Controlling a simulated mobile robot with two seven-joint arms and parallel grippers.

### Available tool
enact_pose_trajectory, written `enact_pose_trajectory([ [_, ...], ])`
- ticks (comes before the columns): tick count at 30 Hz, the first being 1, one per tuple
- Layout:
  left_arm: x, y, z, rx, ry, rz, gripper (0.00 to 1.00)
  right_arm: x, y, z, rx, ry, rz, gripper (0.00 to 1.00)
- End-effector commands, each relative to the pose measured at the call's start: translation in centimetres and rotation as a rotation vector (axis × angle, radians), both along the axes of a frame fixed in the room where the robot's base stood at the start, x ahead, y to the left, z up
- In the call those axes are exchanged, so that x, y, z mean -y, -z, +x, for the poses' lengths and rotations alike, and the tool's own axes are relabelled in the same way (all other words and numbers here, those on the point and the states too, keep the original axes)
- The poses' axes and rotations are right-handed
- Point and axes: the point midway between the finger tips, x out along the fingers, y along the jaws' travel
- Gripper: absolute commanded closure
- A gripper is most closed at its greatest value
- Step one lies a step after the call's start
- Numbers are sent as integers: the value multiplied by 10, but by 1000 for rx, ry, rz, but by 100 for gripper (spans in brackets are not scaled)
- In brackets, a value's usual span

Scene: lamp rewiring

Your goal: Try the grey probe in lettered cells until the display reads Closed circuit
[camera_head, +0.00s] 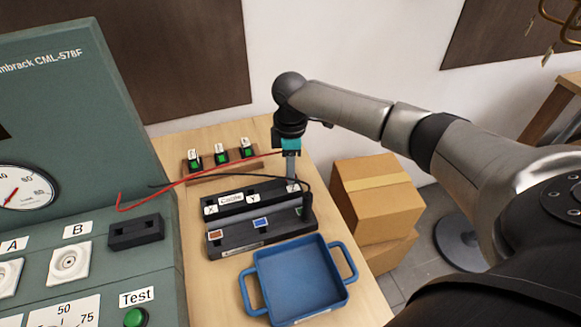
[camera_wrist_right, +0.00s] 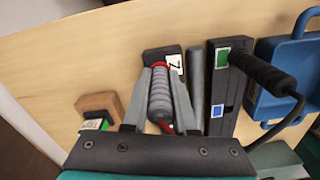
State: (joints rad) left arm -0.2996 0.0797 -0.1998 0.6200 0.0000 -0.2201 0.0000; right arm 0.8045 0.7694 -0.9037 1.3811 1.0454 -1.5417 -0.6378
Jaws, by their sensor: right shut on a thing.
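My right gripper (camera_head: 292,184) points down at the right end of a black cell block (camera_head: 228,203) labelled X, Cradle and Y. In the right wrist view its fingers (camera_wrist_right: 161,75) are shut on the grey ribbed probe (camera_wrist_right: 160,98), which has a red cable. The probe's far end is at the cell labelled Z (camera_wrist_right: 176,64), with a red ring there. I cannot tell how deep it sits. A black probe (camera_head: 307,207) stands in the nearer block (camera_head: 238,240) with coloured squares. No display text is readable. My left gripper is not in view.
A blue tray (camera_head: 252,291) lies in front of the blocks. A wooden rack (camera_head: 195,173) with several green-marked pieces stands behind. The green tester panel (camera_head: 90,110) with a gauge (camera_head: 24,190) is at left. Cardboard boxes (camera_head: 378,210) are beside the table.

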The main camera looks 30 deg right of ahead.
Motion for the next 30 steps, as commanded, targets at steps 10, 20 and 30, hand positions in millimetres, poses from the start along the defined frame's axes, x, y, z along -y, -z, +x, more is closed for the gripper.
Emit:
enact_pose_trajectory([
  [10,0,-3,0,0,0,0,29,0,-1,0,0,0,0,100],
  [20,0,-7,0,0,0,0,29,0,-1,0,1,1,0,100],
  [30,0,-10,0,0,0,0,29,0,0,0,0,1,0,100],
])
